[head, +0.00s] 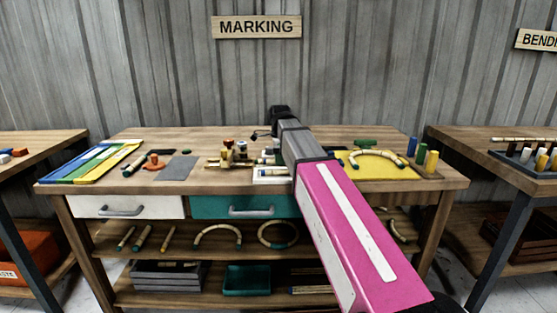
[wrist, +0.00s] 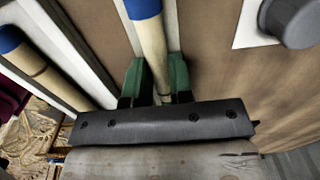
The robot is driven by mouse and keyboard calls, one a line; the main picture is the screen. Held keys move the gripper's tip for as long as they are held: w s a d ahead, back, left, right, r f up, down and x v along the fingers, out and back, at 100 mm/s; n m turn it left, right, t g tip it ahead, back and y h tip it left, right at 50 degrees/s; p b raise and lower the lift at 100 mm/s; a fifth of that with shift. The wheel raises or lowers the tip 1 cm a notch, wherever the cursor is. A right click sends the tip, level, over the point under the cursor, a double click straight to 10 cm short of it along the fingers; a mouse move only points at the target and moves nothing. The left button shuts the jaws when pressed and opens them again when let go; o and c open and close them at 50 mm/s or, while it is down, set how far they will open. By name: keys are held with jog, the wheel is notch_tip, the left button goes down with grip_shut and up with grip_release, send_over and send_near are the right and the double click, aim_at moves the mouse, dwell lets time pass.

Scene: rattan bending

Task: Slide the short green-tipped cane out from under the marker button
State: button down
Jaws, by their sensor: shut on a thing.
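In the wrist view my gripper (wrist: 158,78) is shut, its two green finger pads on either side of a pale cane (wrist: 152,38). The cane's upper visible end is blue; its other end is hidden by my gripper, and I see no green tip on it. A grey round knob (wrist: 290,20) on a white plate is at the upper right, apart from the cane; I cannot tell whether it is the marker button. In the head view my arm hides my fingers and much of the marking spot beside the brass fixture (head: 236,153).
A second blue-tipped cane (wrist: 35,65) lies left of my gripper, across a white strip. On the bench (head: 400,186) are a grey mat (head: 177,168), coloured strips (head: 90,162), and a yellow board (head: 378,172) bearing a bent cane. Several coloured pegs (head: 421,154) stand at right.

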jog(key=c, duration=0.9)
grip_release()
notch_tip(320, 180, up, 11)
jog(key=shift+f, duration=0.1)
jog(key=shift+s, duration=0.1)
